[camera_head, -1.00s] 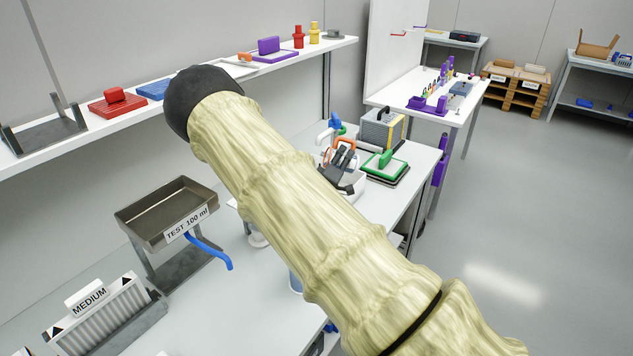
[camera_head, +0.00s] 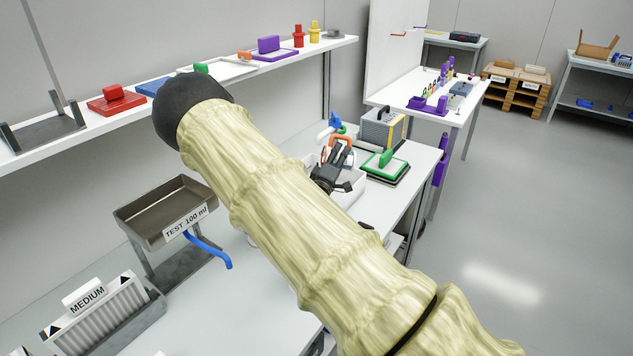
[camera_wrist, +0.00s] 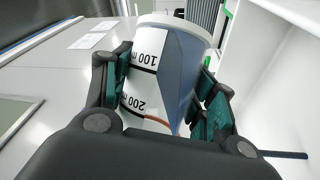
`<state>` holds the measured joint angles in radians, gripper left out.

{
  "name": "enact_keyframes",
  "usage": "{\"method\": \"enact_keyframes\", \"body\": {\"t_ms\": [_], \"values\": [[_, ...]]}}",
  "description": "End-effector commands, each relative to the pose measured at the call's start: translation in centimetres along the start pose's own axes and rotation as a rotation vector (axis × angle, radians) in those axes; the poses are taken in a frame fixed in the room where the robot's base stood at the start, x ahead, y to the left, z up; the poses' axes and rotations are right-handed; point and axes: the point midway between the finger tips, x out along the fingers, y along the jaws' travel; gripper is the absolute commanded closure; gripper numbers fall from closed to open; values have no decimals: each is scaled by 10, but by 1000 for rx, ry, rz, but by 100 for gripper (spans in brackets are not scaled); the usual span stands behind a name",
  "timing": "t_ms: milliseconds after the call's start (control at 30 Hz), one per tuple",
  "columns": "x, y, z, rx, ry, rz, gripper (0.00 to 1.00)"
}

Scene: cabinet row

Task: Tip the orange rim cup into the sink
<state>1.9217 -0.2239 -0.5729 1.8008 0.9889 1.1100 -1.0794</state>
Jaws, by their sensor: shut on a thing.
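My gripper (camera_wrist: 165,95) is shut on a clear cup with a white scale (camera_wrist: 150,55) in the wrist view, with dark green pads on both sides. The scale reads upside down, with 100 nearer the pale end at the top and 200 nearer my palm. Blue shows through the cup's wall with a slanted edge. A short orange band shows low on the cup, partly hidden by my palm. In the head view my gripper (camera_head: 328,172) is at a white open basin (camera_head: 358,186), likely the sink; the cup cannot be made out there.
An orange arched piece (camera_head: 341,140) stands by the basin. A green-framed tray (camera_head: 385,167) and a grey box (camera_head: 382,128) are to the right. A metal tray marked TEST 100 ml (camera_head: 165,212) and a MEDIUM rack (camera_head: 100,305) are at left. A shelf (camera_head: 70,125) runs above.

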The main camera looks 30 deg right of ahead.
Motion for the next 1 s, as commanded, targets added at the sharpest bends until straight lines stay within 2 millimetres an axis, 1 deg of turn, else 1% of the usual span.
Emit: {"method": "enact_keyframes", "body": {"t_ms": [433, 1000], "values": [[-2, 1, -5, -44, 13, 19, 72], [-1, 11, -9, -99, 29, 42, 72]]}}
